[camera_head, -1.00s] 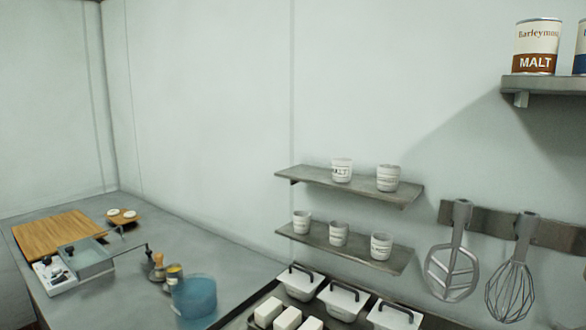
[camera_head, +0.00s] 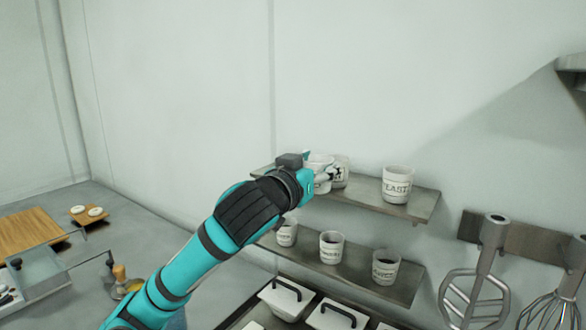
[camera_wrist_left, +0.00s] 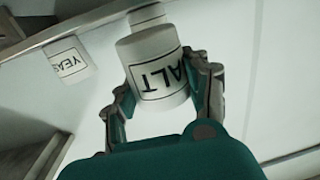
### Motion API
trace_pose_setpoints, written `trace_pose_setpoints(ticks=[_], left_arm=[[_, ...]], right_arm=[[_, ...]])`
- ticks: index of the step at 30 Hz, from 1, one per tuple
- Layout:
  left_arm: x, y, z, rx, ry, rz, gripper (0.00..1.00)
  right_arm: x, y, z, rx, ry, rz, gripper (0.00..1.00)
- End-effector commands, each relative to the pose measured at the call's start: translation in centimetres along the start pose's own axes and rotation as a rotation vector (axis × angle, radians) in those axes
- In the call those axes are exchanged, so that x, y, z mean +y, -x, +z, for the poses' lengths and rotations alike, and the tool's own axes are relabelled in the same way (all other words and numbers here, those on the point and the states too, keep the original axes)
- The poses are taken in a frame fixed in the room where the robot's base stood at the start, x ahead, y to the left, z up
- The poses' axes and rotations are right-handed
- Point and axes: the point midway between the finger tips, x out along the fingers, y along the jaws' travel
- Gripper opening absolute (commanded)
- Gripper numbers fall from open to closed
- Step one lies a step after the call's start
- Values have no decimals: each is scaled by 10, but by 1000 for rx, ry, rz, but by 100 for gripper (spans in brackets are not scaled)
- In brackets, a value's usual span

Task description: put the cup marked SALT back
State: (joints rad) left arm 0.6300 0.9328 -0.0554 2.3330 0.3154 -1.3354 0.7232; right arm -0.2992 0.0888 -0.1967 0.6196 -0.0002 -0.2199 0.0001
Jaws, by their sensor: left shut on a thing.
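My left gripper (camera_head: 322,178) comes in from the left and is shut on a white cup (camera_head: 318,160) at the left part of the upper shelf (camera_head: 365,206). In the left wrist view the cup (camera_wrist_left: 153,62) sits between the two fingers (camera_wrist_left: 165,90), and its label shows "ALT"; any first letter is hidden. I cannot tell whether its base touches the shelf. Another white cup (camera_head: 342,172), with a partly covered label, stands just right of it. My right gripper is not in view.
A cup marked YEAST (camera_head: 397,184) stands farther right on the upper shelf, also seen in the left wrist view (camera_wrist_left: 68,62). The lower shelf (camera_head: 350,273) holds several cups. Lidded white tubs (camera_head: 285,298) stand below. Whisks hang at the right.

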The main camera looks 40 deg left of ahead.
Motion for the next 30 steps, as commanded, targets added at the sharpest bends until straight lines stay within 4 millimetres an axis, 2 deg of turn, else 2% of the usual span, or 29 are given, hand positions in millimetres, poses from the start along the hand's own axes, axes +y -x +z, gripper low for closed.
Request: trace_pose_setpoints(ticks=[1,3,7,21,25,30], left_arm=[[-7,4,-13,6,1,-19,18],[-14,7,-22,4,5,-35,18],[-27,1,-27,-1,9,-49,18],[-113,-81,-19,-2,9,-49,18],[-128,-96,-17,1,9,-47,18],[-133,-102,-11,1,8,-45,18]], right_arm=[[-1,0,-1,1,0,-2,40],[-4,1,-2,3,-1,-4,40],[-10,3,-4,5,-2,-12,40],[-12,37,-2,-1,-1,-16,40],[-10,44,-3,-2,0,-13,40],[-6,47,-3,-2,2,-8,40]])
